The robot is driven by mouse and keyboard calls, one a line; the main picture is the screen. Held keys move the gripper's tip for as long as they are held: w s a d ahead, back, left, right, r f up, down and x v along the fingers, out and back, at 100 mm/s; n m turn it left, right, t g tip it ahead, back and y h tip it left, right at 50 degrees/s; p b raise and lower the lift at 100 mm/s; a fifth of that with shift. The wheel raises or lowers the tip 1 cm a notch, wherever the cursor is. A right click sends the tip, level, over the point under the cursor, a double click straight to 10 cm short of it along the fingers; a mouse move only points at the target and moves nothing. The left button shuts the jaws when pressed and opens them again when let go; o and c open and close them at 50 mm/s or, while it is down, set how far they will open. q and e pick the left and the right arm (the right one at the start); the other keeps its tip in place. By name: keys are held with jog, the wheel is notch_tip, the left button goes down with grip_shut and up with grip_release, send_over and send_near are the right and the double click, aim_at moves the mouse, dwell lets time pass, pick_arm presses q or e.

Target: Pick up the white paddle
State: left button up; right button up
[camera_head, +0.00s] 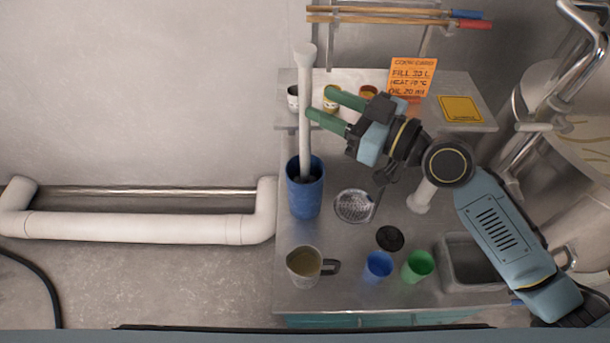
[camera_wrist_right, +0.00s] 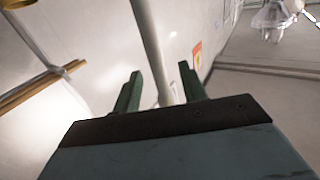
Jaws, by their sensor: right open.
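The white paddle (camera_head: 305,110) stands upright in the blue cylindrical container (camera_head: 305,190) on the counter, with its wide end at the top and its lower end hidden inside. My right gripper (camera_head: 318,102) is open, with green fingers reaching left to the paddle's shaft at about mid-height. In the right wrist view the paddle's shaft (camera_wrist_right: 152,45) runs between the two spread fingers (camera_wrist_right: 158,90). I cannot tell whether either finger touches it. My left gripper is not in view.
The steel counter (camera_head: 330,285) holds a jug (camera_head: 304,265), a blue cup (camera_head: 378,266), a green cup (camera_head: 418,265) and a strainer (camera_head: 354,206). A raised shelf (camera_head: 440,85) behind bears small containers and an orange sign (camera_head: 411,76). Sticks (camera_head: 385,16) hang on the wall above.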

aim_at(306, 90)
jog(key=shift+w+a+r+p, duration=0.3)
jog(key=shift+w+a+p, duration=0.15)
jog(key=shift+a, duration=0.1)
jog(key=p+x, duration=0.1)
jog(key=x, duration=0.3)
jog(key=shift+w, duration=0.15)
jog(key=shift+d, duration=0.1)
jog(key=c, duration=0.8)
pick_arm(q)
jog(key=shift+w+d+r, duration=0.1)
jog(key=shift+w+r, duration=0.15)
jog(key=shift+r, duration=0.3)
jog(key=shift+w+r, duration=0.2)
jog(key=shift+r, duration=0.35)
pick_arm(e)
jog(key=shift+r, duration=0.1)
grip_shut()
